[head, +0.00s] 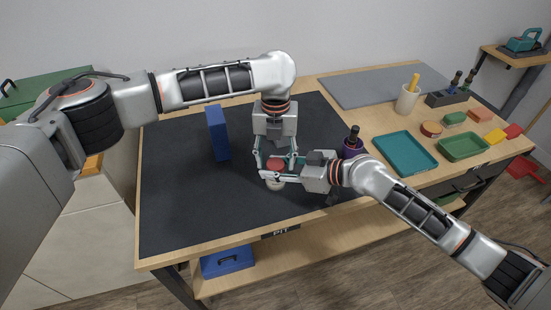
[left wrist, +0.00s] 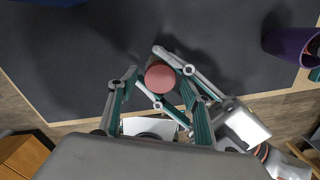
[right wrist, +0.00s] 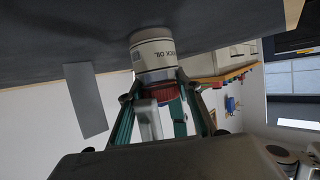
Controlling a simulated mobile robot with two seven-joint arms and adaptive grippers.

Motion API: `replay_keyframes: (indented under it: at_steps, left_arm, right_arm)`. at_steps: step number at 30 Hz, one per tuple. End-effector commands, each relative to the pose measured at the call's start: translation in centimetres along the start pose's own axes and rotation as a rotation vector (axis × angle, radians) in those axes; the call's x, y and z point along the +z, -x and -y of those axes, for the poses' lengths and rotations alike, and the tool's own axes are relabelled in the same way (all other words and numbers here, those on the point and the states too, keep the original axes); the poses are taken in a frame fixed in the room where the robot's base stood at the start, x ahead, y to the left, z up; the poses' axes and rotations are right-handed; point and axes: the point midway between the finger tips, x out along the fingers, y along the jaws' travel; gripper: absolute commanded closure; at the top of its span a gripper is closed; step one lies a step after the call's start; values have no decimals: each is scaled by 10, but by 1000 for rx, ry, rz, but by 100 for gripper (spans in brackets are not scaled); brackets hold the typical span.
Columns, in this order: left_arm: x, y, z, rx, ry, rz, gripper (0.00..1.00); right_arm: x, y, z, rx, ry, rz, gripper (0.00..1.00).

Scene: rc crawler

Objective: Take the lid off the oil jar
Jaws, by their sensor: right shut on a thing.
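The oil jar (right wrist: 153,52) is white with dark lettering and appears inverted in the right wrist view. Its red lid (head: 276,164) sits on it; the round lid top shows in the left wrist view (left wrist: 159,78). My right gripper (head: 268,177) reaches in from the right and is shut on the jar around its upper part, near the lid; the exact contact is partly hidden. My left gripper (head: 275,158) points down from above, its fingers open on both sides of the lid, with a gap visible in the left wrist view (left wrist: 158,85).
A blue upright block (head: 217,133) stands left of the grippers on the black mat (head: 185,205). A purple cup (head: 352,149) stands close on the right. Teal (head: 405,153) and green (head: 462,147) trays lie farther right. The mat's front left is clear.

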Motion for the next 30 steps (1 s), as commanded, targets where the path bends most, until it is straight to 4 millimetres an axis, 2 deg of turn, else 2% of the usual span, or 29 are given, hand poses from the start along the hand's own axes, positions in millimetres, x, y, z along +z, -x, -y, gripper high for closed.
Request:
replay_keyframes:
  at_steps: [1,8,18,26,27,29,30]
  left_arm:
    - [0,-1,0,0,0,-1,51]
    - [0,3,0,-1,0,0,51]
    - [0,41,0,-1,0,0,51]
    - [0,44,0,0,1,-1,51]
    - [0,44,0,0,1,-1,51]
    - [0,44,0,0,1,-1,51]
    - [0,44,0,0,0,-1,51]
  right_arm:
    - [13,-1,2,-4,-2,21,100]
    - [13,-1,2,-4,-2,21,100]
    - [13,-1,2,-4,-2,21,100]
    - [13,-1,2,-4,-2,21,100]
    - [13,-1,2,-4,-2,21,64]
    - [13,-1,2,-4,-2,21,49]
    - [12,-1,2,-3,-2,20,47]
